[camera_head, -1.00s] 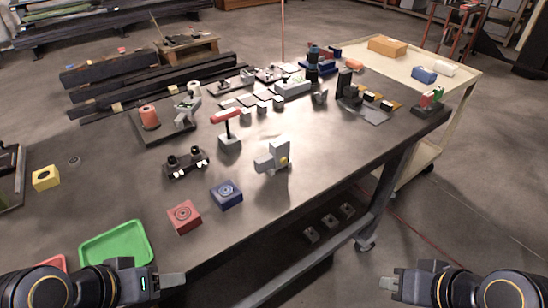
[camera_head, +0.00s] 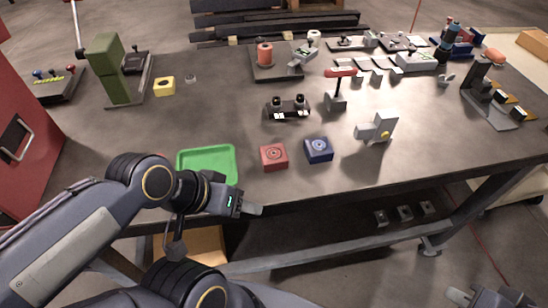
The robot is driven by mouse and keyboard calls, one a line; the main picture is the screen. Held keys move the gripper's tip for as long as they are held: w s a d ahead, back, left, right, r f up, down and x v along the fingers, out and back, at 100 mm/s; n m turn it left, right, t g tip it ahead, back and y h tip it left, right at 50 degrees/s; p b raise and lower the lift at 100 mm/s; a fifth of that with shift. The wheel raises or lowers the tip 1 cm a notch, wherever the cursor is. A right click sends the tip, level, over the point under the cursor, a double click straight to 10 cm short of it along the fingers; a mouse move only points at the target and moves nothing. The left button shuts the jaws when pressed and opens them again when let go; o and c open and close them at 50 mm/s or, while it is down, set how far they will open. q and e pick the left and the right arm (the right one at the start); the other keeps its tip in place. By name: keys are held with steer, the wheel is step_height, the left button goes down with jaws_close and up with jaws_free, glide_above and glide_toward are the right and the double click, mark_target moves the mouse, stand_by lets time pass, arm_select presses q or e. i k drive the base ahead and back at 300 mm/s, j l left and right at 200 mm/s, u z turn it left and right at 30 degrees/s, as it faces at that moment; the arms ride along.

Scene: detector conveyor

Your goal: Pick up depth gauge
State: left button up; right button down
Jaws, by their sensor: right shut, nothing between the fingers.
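I cannot tell for sure which thing is the depth gauge. A grey block-shaped device with a yellow knob (camera_head: 384,134) stands upright on the table near its front edge. A red-handled tool on a grey base (camera_head: 337,99) stands behind and left of it. My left gripper (camera_head: 253,209) is at the table's front edge, just right of the green tray and apart from the things on the table. Its fingers show edge-on, so their gap is unclear. My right gripper (camera_head: 458,296) is shut and empty, low at the bottom right, clear of the table and partly cut off.
A green tray (camera_head: 231,180), a red block (camera_head: 273,165) and a blue block (camera_head: 318,157) lie along the front edge. A black two-knob fixture (camera_head: 288,116) is behind them. A red cabinet (camera_head: 22,150) stands at the left. Bare tabletop (camera_head: 220,115) lies between.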

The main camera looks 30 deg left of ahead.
mark_target(385, 121)
steer(key=i+l+u, duration=0.35)
steer(key=l, duration=0.35)
steer(key=i+l+u, duration=0.3)
steer(key=l, duration=0.45)
steer(key=i, duration=0.1)
